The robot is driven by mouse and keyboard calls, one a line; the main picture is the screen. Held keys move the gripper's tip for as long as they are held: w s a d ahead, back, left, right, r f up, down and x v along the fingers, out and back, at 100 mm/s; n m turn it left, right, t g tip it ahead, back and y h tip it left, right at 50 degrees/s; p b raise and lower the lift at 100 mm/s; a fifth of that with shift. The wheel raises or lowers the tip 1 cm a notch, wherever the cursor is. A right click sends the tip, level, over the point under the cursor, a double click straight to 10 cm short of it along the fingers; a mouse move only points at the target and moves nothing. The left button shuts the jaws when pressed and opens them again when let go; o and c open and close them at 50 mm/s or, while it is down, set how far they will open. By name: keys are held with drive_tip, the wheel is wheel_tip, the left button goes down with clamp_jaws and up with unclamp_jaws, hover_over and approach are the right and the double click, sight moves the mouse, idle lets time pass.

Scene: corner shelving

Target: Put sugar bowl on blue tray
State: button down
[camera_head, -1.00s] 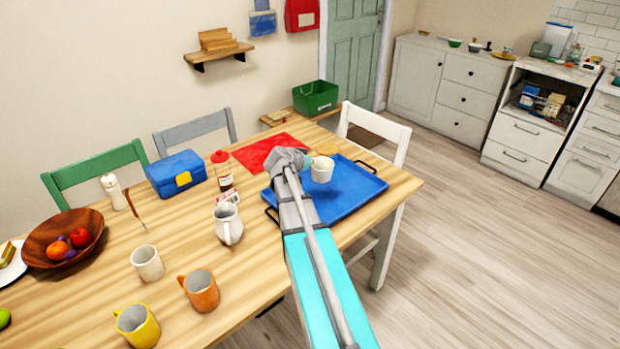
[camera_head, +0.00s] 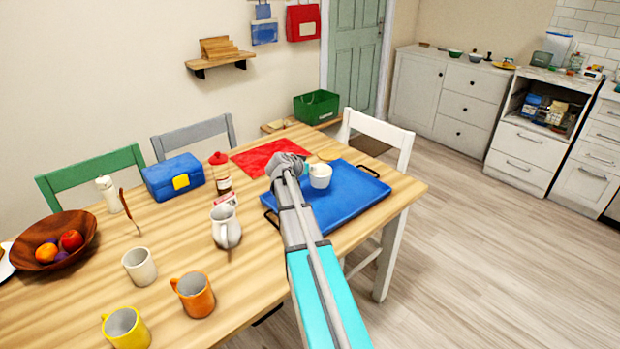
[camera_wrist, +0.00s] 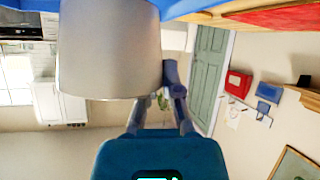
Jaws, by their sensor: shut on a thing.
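The white sugar bowl (camera_head: 320,177) is at the left-back part of the blue tray (camera_head: 352,200) in the head view. My gripper (camera_head: 300,166) is beside its left side, with the fingertips hidden by my own wrist. In the wrist view the pale bowl (camera_wrist: 110,50) fills the upper left, in front of my gripper's fingers (camera_wrist: 160,95), which are shut on it. The bowl looks upright. A blue strip of the tray shows along the top of the wrist view. I cannot tell whether the bowl's base touches the tray.
A white jug (camera_head: 227,226), a red-capped bottle (camera_head: 221,172) and a blue lunch box (camera_head: 174,178) stand left of the tray. Several mugs stand nearer the front. A red mat (camera_head: 268,156) lies behind. The tray's right part is clear.

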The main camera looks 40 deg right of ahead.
drive_tip(key=shift+w+d+f+b, duration=0.2)
drive_tip(key=shift+w+f+b, duration=0.2)
drive_tip(key=shift+f+b, duration=1.6)
drive_tip(key=shift+f, duration=0.15)
drive_tip(key=c, duration=0.8)
unclamp_jaws()
drive_tip(key=shift+r, duration=0.2)
